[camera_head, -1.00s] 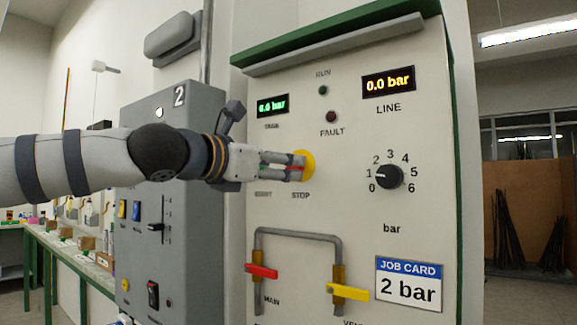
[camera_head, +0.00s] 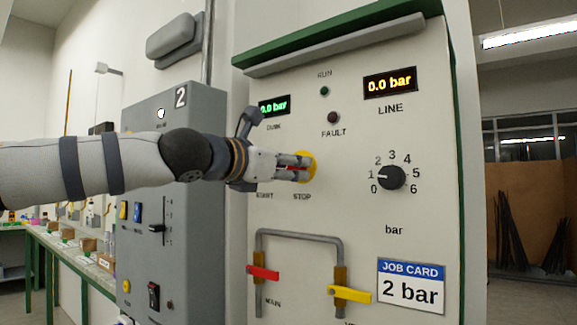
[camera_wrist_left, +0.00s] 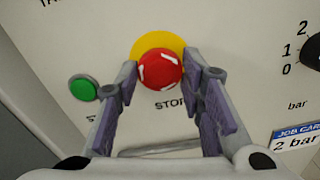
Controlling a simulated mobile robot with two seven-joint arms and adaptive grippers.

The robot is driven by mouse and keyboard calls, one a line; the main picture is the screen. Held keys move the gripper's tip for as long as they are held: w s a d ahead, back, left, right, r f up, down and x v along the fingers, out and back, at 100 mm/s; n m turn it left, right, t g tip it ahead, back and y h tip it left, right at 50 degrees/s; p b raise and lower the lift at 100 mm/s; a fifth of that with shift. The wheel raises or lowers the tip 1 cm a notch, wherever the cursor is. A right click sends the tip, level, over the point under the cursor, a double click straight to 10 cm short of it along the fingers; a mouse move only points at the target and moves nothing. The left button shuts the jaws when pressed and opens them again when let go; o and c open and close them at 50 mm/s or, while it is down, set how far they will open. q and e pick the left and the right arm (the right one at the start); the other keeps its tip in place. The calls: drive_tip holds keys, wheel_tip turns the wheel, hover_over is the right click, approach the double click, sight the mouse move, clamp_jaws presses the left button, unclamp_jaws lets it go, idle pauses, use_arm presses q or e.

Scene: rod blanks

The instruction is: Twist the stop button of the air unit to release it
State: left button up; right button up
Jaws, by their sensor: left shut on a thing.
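The air unit's stop button is a red mushroom head with white arrow marks on a round yellow plate, clear in the left wrist view (camera_wrist_left: 160,71). In the head view, only a little red shows between the fingers, in front of the yellow plate (camera_head: 311,165). My left gripper (camera_head: 302,167) is shut on the button, one finger on each side of its head in the wrist view (camera_wrist_left: 167,76). The word STOP is printed below it.
A green start button (camera_wrist_left: 83,88) sits left of the stop button. The panel also has a black dial (camera_head: 391,177), a red-handled valve (camera_head: 262,272), a yellow-handled valve (camera_head: 348,293) and a LINE display (camera_head: 389,83) reading 0.0 bar. A grey cabinet (camera_head: 190,215) stands left.

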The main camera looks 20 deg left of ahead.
use_arm(q)
drive_tip(key=shift+o, duration=0.2)
drive_tip(key=m, duration=0.4)
drive_tip(key=shift+s+a+m, duration=0.1)
drive_tip(key=shift+s+m, duration=0.05)
drive_tip(key=shift+m, duration=0.15)
drive_tip(key=shift+r+m, duration=0.1)
drive_tip(key=shift+m, duration=1.3)
drive_tip(key=o, duration=1.1)
drive_tip(key=shift+o, duration=0.2)
drive_tip(key=v, duration=1.1)
drive_tip(key=shift+s, duration=0.3)
